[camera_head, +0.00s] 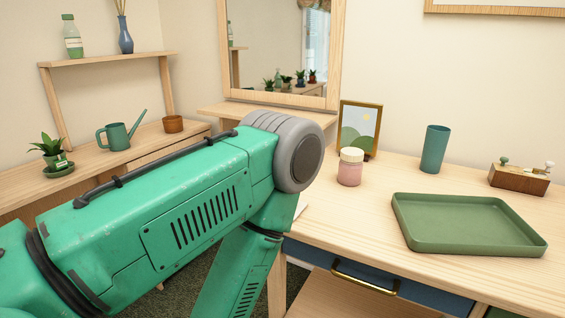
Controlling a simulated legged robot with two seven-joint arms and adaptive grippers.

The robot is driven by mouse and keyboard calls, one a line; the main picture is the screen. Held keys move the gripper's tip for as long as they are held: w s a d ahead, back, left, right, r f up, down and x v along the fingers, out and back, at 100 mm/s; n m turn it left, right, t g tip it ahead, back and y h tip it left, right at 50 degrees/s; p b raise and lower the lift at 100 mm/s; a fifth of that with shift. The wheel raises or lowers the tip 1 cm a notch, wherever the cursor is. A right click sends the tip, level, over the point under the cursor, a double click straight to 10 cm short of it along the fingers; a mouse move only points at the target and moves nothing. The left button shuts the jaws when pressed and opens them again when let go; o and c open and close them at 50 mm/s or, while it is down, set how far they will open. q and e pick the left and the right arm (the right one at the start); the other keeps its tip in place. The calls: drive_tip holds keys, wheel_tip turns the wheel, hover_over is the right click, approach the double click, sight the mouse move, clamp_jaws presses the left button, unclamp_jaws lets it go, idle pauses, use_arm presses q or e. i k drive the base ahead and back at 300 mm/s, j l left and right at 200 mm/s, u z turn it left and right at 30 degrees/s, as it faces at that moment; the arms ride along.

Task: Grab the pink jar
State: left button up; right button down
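The pink jar (350,173) stands upright on the wooden desk (350,220), with a cream lid on top. It is in front of a small framed picture (359,128). My green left arm comes in from the left, and its grey joint is just left of the jar in the picture. The forearm bends down below the desk's left edge. My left gripper is out of the frame, below the bottom edge. My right arm and gripper do not show.
A green tray (470,246) lies on the desk at the right. A teal cup (434,149) and a wooden block with stamps (519,178) stand behind it. A mirror (279,52) is at the back. The front drawer has a brass handle (365,276).

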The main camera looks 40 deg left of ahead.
sight(350, 174)
drive_tip(key=u, duration=0.75)
drive_tip(key=j+z, duration=0.15)
drive_tip(key=i+j, duration=0.05)
